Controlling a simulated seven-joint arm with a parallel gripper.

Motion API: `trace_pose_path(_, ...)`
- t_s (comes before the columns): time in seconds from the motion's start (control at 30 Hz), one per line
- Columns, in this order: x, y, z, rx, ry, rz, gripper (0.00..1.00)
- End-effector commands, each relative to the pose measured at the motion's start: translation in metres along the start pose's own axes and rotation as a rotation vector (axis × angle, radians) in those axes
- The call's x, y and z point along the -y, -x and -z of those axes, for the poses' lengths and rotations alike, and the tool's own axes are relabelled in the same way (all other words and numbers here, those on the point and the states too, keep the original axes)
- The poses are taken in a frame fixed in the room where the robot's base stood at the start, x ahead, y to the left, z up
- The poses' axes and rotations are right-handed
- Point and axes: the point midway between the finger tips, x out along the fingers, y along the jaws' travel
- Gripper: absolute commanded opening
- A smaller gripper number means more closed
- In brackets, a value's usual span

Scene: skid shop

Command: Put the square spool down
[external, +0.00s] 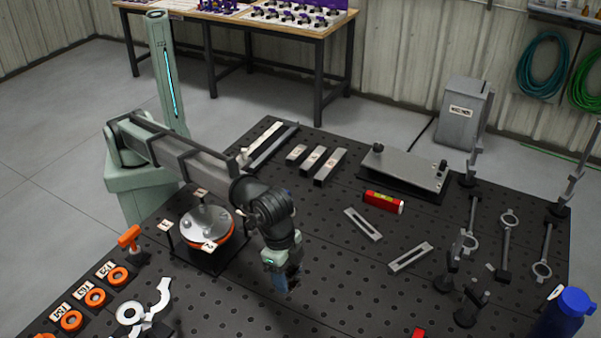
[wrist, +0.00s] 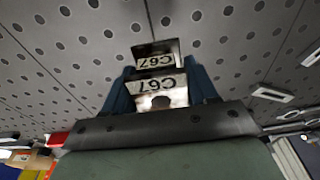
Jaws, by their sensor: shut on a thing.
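The square spool (wrist: 155,62) is a small metal piece with square end plates, each marked C67. It sits between the blue fingers of my gripper (wrist: 160,90) in the wrist view, and the gripper is shut on it. In the external view my gripper (external: 287,280) points down low over the black perforated table (external: 345,285), right of the round fixture. The spool is mostly hidden there by the fingers. I cannot tell whether it touches the table top.
A round metal-topped fixture (external: 207,228) with an orange rim stands left of my gripper. Orange rings (external: 96,297) line the left edge.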

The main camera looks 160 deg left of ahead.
Motion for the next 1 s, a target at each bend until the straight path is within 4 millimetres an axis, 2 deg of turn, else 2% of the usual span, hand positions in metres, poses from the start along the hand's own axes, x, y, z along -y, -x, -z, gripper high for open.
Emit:
trace_pose_path(0.3,0.001,-0.048,-0.010,0.002,0.001,0.001,0.20)
trace_pose_path(0.47,0.000,-0.058,-0.011,0.001,0.001,0.000,0.20)
trace_pose_path(0.7,0.001,-0.085,-0.015,0.001,0.001,0.000,0.20)
trace_pose_path(1.0,0.000,-0.090,-0.015,0.001,0.001,0.000,0.20)
